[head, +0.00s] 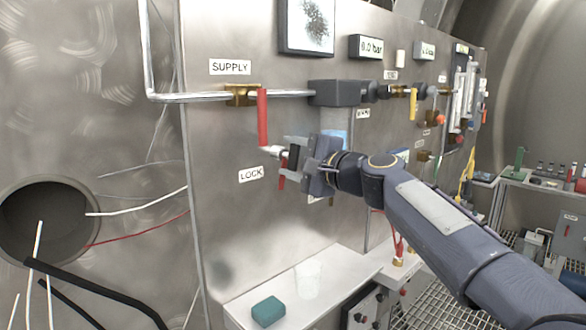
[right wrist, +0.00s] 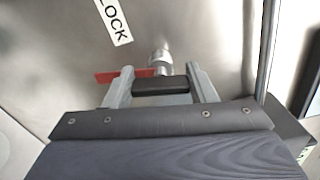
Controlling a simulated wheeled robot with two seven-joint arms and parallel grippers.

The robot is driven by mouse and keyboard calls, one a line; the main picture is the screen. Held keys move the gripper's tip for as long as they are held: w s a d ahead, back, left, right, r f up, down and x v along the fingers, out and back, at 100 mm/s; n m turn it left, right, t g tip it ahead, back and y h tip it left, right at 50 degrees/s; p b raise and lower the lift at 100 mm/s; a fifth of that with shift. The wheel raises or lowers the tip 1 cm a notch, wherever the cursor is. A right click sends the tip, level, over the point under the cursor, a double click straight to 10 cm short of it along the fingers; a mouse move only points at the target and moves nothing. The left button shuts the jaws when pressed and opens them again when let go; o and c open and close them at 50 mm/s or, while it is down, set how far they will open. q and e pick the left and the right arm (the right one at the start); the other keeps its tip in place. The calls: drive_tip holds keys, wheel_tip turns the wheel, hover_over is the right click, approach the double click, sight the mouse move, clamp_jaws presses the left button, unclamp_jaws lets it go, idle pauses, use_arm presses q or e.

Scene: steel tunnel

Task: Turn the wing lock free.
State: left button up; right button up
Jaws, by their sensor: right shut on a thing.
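The wing lock shows in the head view just right of the LOCK label (head: 251,173). Its silver stem (head: 271,152) comes out of the steel panel, and a red tab (head: 282,183) shows below the fingers. In the right wrist view the stem (right wrist: 160,58) leads to a dark crossbar (right wrist: 160,87), with the red tab (right wrist: 122,74) pointing left behind a finger. My right gripper (head: 288,157) is shut on the wing lock's dark crossbar, one finger at each end; it also shows in the right wrist view (right wrist: 161,86). My left gripper is not in view.
A red supply handle (head: 262,117) hangs close above the lock on a silver pipe with a brass valve (head: 242,95). Below, a shelf (head: 243,311) holds a teal block (head: 268,311). A round opening (head: 45,215) with loose cables is at left.

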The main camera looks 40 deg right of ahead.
drive_tip(key=shift+f+n+b, duration=0.15)
drive_tip(key=shift+n+b, duration=0.5)
drive_tip(key=shift+n, duration=0.45)
drive_tip(key=o, duration=1)
drive_tip(key=s, duration=0.7)
drive_tip(key=shift+s+d+b, duration=0.3)
drive_tip(key=shift+s+b, duration=0.05)
drive_tip(key=shift+s, duration=0.05)
